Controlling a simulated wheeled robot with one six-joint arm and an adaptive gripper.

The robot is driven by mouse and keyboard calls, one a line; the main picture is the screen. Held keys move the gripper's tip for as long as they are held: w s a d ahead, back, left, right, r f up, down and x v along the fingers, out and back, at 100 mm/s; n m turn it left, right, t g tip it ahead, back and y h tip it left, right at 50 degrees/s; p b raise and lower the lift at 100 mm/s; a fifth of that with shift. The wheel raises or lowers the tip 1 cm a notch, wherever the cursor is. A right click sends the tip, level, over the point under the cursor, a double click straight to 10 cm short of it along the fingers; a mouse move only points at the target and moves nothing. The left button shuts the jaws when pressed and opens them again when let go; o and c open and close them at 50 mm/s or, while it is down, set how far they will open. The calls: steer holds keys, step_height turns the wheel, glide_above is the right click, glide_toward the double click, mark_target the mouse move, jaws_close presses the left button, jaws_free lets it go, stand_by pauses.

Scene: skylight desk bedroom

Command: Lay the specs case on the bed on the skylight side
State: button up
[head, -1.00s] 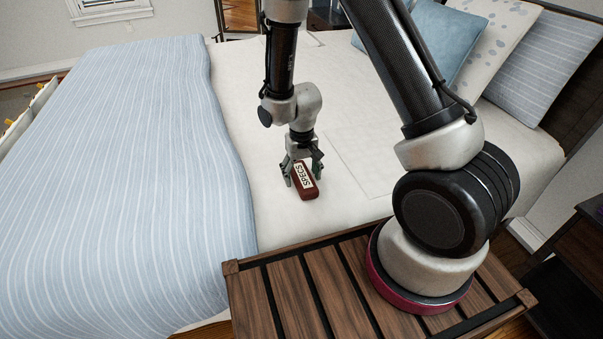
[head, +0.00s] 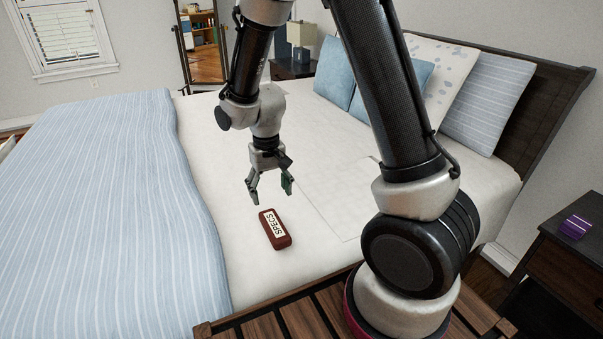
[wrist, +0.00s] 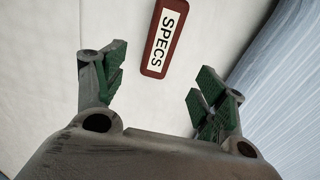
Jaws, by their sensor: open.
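The specs case (head: 275,230) is a dark red-brown box with a white "SPECS" label. It lies flat on the white sheet of the bed (head: 222,190), near the bed's front edge and right of the striped blanket. My gripper (head: 270,200) is open and empty, above and just behind the case, apart from it. In the wrist view the case (wrist: 162,38) lies beyond the spread green-padded fingertips (wrist: 160,75), with clear sheet between. I cannot tell from these views which side of the bed is the skylight side; no skylight shows.
The blue striped blanket (head: 90,220) covers the left of the bed. Pillows (head: 487,105) lean on the headboard at the right. A slatted wooden bench (head: 290,318) stands at the front. A nightstand (head: 555,250) holds a purple item (head: 575,227). Sheet around the case is free.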

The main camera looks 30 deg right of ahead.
steer(key=s+d+r+t, duration=0.15)
steer(key=d+r, duration=0.35)
steer(key=r, duration=0.5)
steer(key=s+d+r+t, duration=0.1)
steer(key=s+d+r, duration=0.4)
steer(key=s+r, duration=0.2)
steer(key=s+d+r+t, duration=0.1)
steer(key=s+d+r, duration=0.4)
steer(key=s, duration=0.7)
step_height(320, 180, up, 3)
steer(key=shift+f+t, duration=0.2)
steer(key=shift+t, duration=0.15)
steer(key=shift+w, duration=0.1)
steer(key=shift+c, duration=0.3)
